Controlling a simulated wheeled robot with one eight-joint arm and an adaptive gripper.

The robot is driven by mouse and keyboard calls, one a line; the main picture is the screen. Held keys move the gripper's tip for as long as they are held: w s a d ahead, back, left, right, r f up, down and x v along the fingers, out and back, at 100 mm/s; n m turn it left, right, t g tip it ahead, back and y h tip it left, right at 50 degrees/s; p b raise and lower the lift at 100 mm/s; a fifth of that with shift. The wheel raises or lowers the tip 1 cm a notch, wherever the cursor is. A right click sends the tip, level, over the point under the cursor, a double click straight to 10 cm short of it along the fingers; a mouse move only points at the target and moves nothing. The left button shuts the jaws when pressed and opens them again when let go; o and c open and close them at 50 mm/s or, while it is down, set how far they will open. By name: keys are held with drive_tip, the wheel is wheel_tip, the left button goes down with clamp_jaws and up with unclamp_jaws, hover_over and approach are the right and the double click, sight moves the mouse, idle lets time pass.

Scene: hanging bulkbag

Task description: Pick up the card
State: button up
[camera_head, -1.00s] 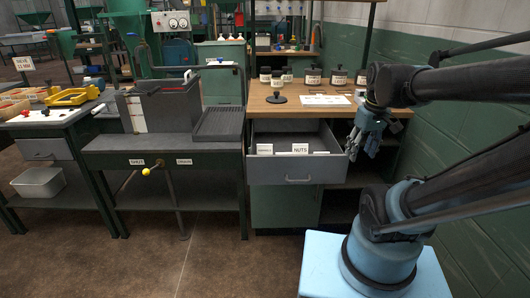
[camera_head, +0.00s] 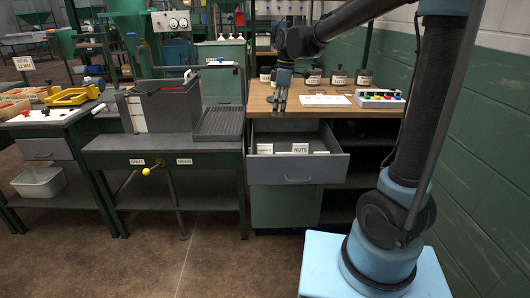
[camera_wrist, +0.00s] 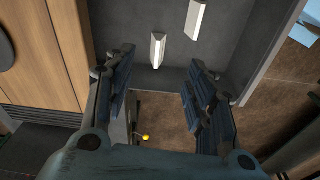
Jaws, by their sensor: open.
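White cards stand in an open grey drawer (camera_head: 270,171) under the wooden bench. One card (camera_head: 300,148) reads NUTS, and another card (camera_head: 265,148) stands to its left. A further pale card (camera_head: 321,152) is at the right. My gripper (camera_head: 279,109) is open, pointing down above the back of the drawer at the bench edge. The nearer one appears between my open, empty fingers (camera_wrist: 161,64), apart from both. Which label each carries cannot be read there.
The wooden bench top (camera_head: 262,102) carries several labelled jars, a white sheet (camera_head: 326,100) and a button box (camera_head: 380,98). A grey machine (camera_head: 165,108) with a ribbed tray (camera_head: 219,122) stands to the left. A green wall (camera_head: 490,120) bounds the right.

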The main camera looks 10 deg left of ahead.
drive_tip(key=a+n, duration=0.1)
drive_tip(key=a, duration=0.3)
approach(265, 147)
drive_tip(key=shift+n, duration=0.3)
drive_tip(key=f, duration=0.1)
drive_tip(key=a+f, duration=0.1)
drive_tip(key=f, duration=0.1)
drive_tip(key=w+f, duration=0.1)
drive_tip(key=f, duration=0.1)
drive_tip(key=shift+w+a, duration=0.1)
drive_tip(key=shift+a, duration=0.1)
drive_tip(key=shift+s+f, duration=0.2)
drive_tip(key=shift+f, duration=1.15)
drive_tip(key=shift+s+f, duration=0.2)
drive_tip(key=shift+f, duration=1.1)
drive_tip(key=c, duration=0.9)
